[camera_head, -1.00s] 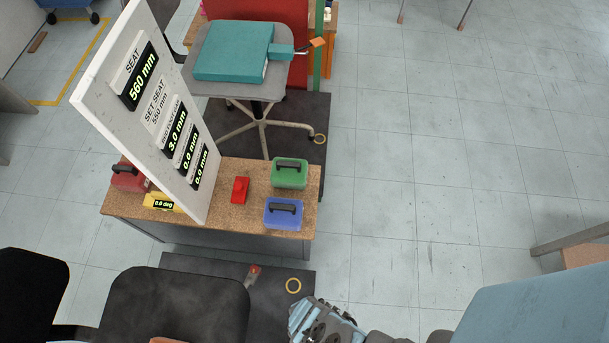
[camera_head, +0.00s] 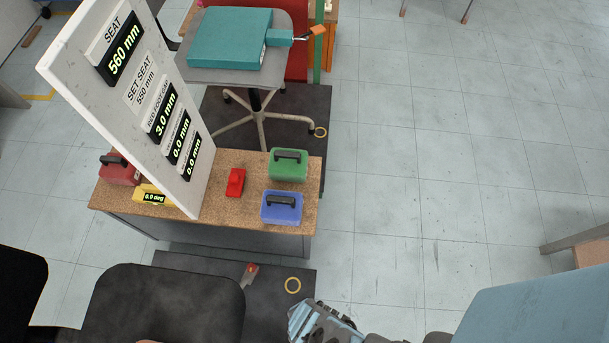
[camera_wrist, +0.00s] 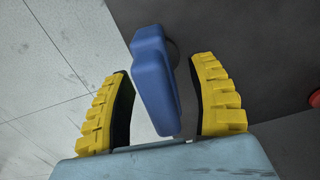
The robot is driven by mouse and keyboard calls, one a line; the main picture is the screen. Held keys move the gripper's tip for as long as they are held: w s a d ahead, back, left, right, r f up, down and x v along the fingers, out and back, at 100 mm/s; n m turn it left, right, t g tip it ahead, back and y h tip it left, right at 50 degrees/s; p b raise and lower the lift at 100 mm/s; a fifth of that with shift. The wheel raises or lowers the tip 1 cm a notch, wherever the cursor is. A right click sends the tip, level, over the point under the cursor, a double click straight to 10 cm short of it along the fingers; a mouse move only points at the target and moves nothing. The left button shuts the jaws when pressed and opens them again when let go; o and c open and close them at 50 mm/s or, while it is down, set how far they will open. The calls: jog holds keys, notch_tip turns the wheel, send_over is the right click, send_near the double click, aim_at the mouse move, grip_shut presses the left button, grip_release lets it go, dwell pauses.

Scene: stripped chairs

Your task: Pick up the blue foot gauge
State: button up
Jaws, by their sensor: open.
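The fingers stand apart, with a gap visible on both sides of the gauge. The near end of the gauge reaches toward my pale blue palm. In the head view the gauge cannot be made out; my wrist shows at the bottom edge, and the fingertips are hidden there.
A black chair (camera_head: 160,300) stands left of my wrist. Behind, a low bench (camera_head: 250,225) holds a blue box (camera_head: 282,207) and green box (camera_head: 288,165).

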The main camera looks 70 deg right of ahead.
notch_tip(320, 180, down, 2)
jog(key=shift+b, duration=0.6)
jog(key=shift+r, duration=0.1)
grip_shut()
